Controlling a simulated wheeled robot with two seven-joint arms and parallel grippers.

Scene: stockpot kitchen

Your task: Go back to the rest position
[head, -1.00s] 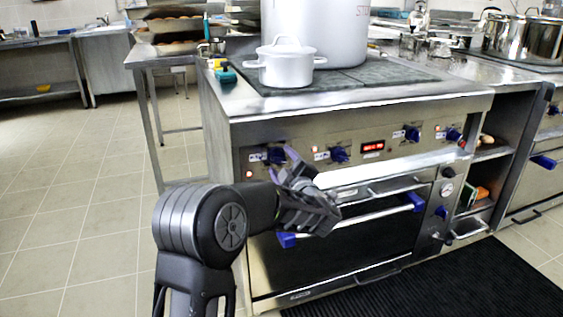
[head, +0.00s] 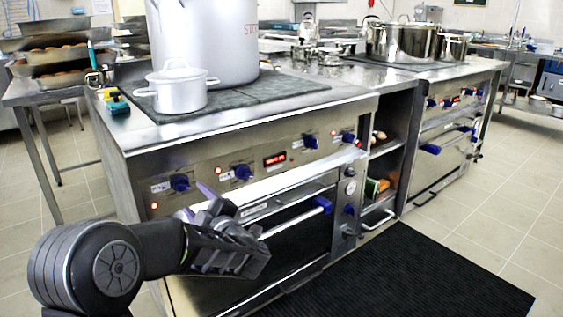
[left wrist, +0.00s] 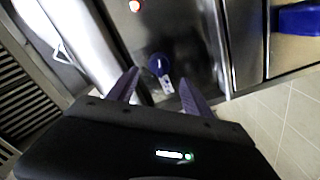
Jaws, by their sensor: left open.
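My left gripper (head: 196,202) is in front of the stove's control panel in the head view, with its purple fingers pointing toward the knobs. In the left wrist view its two fingers (left wrist: 158,88) stand apart with nothing between them. A blue knob (left wrist: 158,65) shows just beyond the fingertips. I cannot tell whether the fingers touch the panel. My right gripper is not in either view.
The stove (head: 218,160) has a small white pot (head: 178,92) and a large stockpot (head: 203,40) on top. Its oven door handle (head: 295,218) sticks out near my left arm. A black mat (head: 410,270) lies on the floor. Steel pots (head: 402,42) stand farther right.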

